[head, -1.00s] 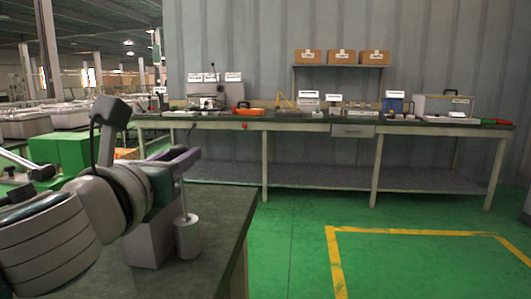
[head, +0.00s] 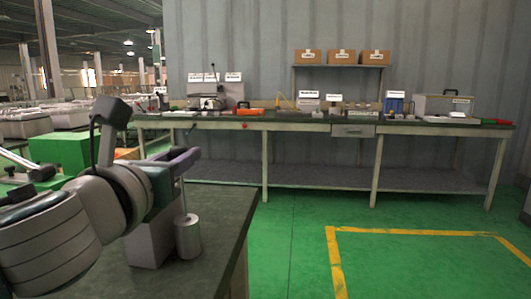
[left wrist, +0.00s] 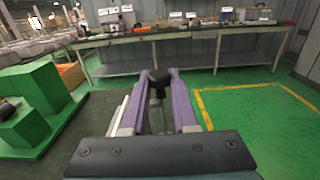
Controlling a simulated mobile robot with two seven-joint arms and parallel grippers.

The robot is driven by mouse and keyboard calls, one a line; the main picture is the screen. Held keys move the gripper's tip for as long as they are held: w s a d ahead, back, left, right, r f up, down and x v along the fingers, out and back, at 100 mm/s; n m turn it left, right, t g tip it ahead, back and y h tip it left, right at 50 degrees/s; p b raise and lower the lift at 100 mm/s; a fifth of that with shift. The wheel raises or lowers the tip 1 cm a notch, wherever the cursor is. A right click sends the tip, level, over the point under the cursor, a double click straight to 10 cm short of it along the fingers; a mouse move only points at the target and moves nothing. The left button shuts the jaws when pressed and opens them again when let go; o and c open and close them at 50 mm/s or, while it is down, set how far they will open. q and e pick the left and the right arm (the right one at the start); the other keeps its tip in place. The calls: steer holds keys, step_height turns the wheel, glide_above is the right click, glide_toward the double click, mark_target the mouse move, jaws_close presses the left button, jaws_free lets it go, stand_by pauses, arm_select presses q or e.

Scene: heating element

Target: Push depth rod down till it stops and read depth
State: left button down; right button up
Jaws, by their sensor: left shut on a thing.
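My left gripper (head: 187,158) is over the near dark table (head: 215,240), its purple fingers level. In the left wrist view the fingers (left wrist: 159,78) are closed around a black knob (left wrist: 157,82), the top of the depth rod. In the head view the thin rod (head: 183,200) runs upright from under the fingers into a light grey cylinder (head: 188,238) on the table. A grey block (head: 150,245) stands beside the cylinder, partly behind my arm. No depth scale or reading can be made out. My right gripper is not in view.
A long bench (head: 290,125) with labelled equipment stands along the back wall, with boxes (head: 342,57) on a shelf above. Green blocks (head: 70,152) stand at the left. The green floor (head: 290,225) right of the near table is clear, with yellow lines (head: 335,260).

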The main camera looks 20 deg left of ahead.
mark_target(183, 200)
arm_select(q)
step_height(183, 200, down, 7)
steer(key=b, duration=0.4)
steer(key=shift+f, duration=0.15)
steer(key=c, duration=0.7)
jaws_free()
steer(key=shift+d, duration=0.1)
steer(key=shift+r, duration=0.3)
